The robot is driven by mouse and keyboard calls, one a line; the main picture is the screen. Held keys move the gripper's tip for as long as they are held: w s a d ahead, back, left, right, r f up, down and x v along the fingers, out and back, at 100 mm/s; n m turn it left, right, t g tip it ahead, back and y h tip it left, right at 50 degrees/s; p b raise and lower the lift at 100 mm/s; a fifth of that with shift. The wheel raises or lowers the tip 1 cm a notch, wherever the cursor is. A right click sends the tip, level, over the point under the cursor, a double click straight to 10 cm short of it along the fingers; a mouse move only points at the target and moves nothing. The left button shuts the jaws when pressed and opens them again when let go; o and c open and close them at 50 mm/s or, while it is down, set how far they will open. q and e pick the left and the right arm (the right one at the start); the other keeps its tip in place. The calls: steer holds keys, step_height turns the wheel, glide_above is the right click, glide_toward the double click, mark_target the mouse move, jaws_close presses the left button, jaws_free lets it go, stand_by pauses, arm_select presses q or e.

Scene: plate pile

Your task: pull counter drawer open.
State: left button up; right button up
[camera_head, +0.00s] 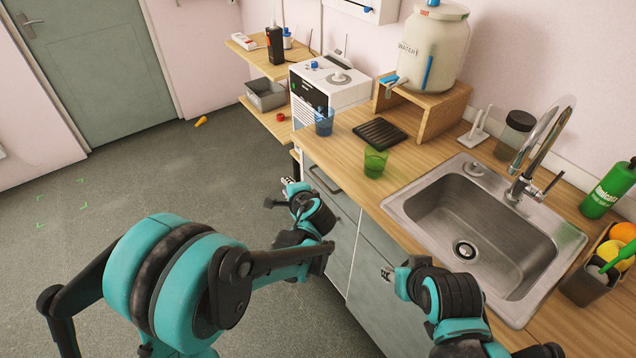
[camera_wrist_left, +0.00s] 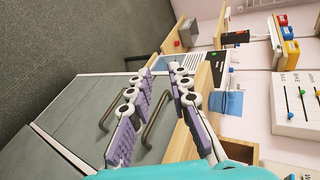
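The counter drawer (camera_head: 345,203) is a grey front just under the wooden countertop, with a dark bar handle (camera_head: 325,179); it looks shut. My left gripper (camera_head: 281,193) is in front of the counter, to the left of that handle. In the left wrist view its two purple-padded fingers (camera_wrist_left: 158,76) are apart. A bar handle (camera_wrist_left: 157,121) shows in the gap between them; I cannot tell whether they touch it. A second handle (camera_wrist_left: 113,108) lies past the lower finger. My right gripper (camera_head: 387,273) is close to the cabinet front below the sink, its fingers mostly hidden.
The countertop holds a green cup (camera_head: 375,162), a blue cup (camera_head: 324,122), a black ribbed tray (camera_head: 380,132) and a steel sink (camera_head: 490,225). A white machine (camera_head: 330,83) stands behind. The grey floor (camera_head: 150,185) to the left is largely clear.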

mark_target(323, 184)
arm_select(q)
steer(key=w+d+f+m+t, duration=0.1)
steer(key=d+f+m, duration=0.1)
steer(key=d, duration=0.2)
steer(key=w+d+f+m+t, duration=0.1)
steer(key=w+d+f+m, duration=0.1)
steer(key=d+f, duration=0.1)
steer(key=w+d+f+m+t, duration=0.1)
steer(key=d+f+m, duration=0.1)
steer(key=d+f, duration=0.1)
steer(key=shift+w+d+m+t, duration=0.3)
steer(key=shift+d, duration=0.5)
steer(key=b+x, duration=0.1)
steer(key=x, duration=0.2)
steer(key=b+x, duration=0.1)
steer(key=x, duration=0.3)
steer(key=shift+s+d+f, duration=0.1)
steer(key=shift+f, duration=0.1)
steer(key=shift+w, duration=0.4)
jaws_close()
